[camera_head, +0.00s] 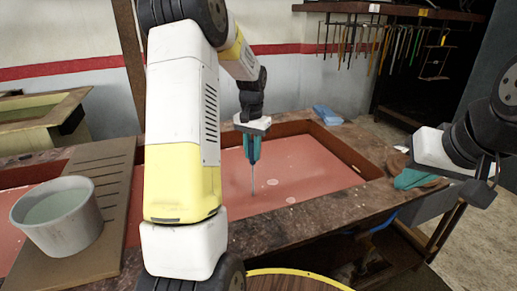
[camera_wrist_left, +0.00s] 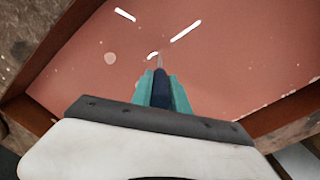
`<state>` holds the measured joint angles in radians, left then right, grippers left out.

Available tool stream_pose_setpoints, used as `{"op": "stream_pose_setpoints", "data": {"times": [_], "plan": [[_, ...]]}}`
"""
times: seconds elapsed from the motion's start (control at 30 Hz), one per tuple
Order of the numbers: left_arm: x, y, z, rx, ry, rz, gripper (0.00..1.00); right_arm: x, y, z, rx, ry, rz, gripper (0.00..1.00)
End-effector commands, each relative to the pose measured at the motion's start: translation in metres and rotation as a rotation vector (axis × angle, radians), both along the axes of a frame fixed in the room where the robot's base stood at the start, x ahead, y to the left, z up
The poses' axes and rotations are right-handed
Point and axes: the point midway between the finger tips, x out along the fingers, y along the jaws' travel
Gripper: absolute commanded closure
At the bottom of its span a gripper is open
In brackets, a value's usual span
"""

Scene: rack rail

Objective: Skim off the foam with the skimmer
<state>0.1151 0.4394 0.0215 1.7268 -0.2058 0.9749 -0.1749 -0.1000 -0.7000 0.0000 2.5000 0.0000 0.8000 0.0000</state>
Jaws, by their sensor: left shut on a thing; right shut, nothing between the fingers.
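My left gripper (camera_head: 252,158) is shut on the dark blue handle of the skimmer (camera_wrist_left: 160,88), over the basin. The skimmer's thin shaft (camera_head: 253,182) points down toward the reddish liquid (camera_head: 320,170); I cannot tell whether its tip touches the surface, and no wide head is clear. A pale round foam patch (camera_head: 291,200) lies at the near side of the liquid, with smaller specks around. In the left wrist view a round patch (camera_wrist_left: 110,58) lies left of the skimmer. My right gripper (camera_head: 408,179) is shut and empty, beyond the basin's right rim.
A pale bucket (camera_head: 84,238) with greenish-white contents stands on a grooved wooden board (camera_head: 112,185) across the basin's left part. A stone-like rim (camera_head: 300,218) surrounds the basin. A blue cloth-like thing (camera_head: 327,114) lies at the back corner.

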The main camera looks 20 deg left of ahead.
Motion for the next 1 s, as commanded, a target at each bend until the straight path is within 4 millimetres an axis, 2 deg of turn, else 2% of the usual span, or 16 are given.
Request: {"op": "stream_pose_setpoints", "data": {"times": [0.2, 0.43, 1.0], "plan": [[0.01, -0.014, 0.0, 0.0, 0.0, -0.001, 1.0, 0.0, 0.0, 0.0, 0.0, 0.0, 0.0, 1.0], [0.017, -0.017, 0.0, 0.0, 0.0, 0.0, 1.0, 0.0, 0.0, 0.0, 0.0, 0.0, 0.0, 1.0], [0.067, -0.028, 0.0, 0.0, -0.001, -0.001, 1.0, 0.0, 0.0, 0.0, 0.0, 0.0, 0.0, 1.0]]}}
